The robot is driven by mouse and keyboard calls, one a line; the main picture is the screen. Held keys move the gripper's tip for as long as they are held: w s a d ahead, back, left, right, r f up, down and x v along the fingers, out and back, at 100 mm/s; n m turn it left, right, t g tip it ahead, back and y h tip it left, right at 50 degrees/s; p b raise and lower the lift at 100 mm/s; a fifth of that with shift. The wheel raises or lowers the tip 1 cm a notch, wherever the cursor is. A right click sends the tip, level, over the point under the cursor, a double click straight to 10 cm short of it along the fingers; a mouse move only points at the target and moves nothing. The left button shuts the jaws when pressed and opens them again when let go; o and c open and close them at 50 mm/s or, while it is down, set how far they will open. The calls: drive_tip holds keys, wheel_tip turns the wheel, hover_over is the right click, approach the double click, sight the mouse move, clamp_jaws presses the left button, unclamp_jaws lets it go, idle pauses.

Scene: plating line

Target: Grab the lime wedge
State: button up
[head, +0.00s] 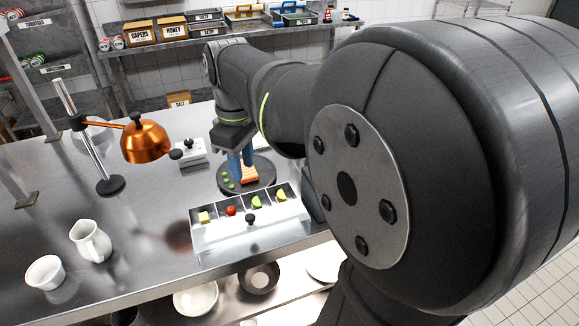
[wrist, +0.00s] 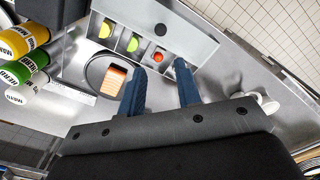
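A pale compartment tray (head: 215,240) stands in front of a dark round plate. Two green pieces sit in its right-hand compartments in the head view: one in the third (head: 256,201) and one in the far right (head: 281,195). Both show in the wrist view, a bright green one (wrist: 132,44) and a yellow-green one (wrist: 105,30). I cannot tell for certain which is the lime wedge. My gripper (head: 240,168) is above the plate, beyond the tray. Its blue fingers are apart with nothing between them in the wrist view (wrist: 161,90).
The tray also holds a red piece (head: 231,210) and a yellow cube (head: 204,217). An orange piece (head: 249,174) and green dots lie on the plate (head: 264,172). A copper lamp (head: 146,142) and a white pitcher (head: 91,242) stand left. Bottles (wrist: 25,40) show in the wrist view.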

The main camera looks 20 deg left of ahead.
drive_tip(key=m, duration=0.9)
hover_over(256, 201)
drive_tip(key=f, duration=0.9)
drive_tip(key=d+f, duration=0.1)
drive_tip(key=f, duration=0.3)
drive_tip(key=shift+s+f, duration=0.25)
drive_tip(key=shift+f, duration=0.15)
drive_tip(key=f, duration=0.2)
drive_tip(key=a+f, duration=0.1)
drive_tip(key=f, duration=0.1)
drive_tip(key=shift+w, duration=0.2)
drive_tip(key=shift+f, duration=0.6)
drive_tip(key=c, duration=0.5)
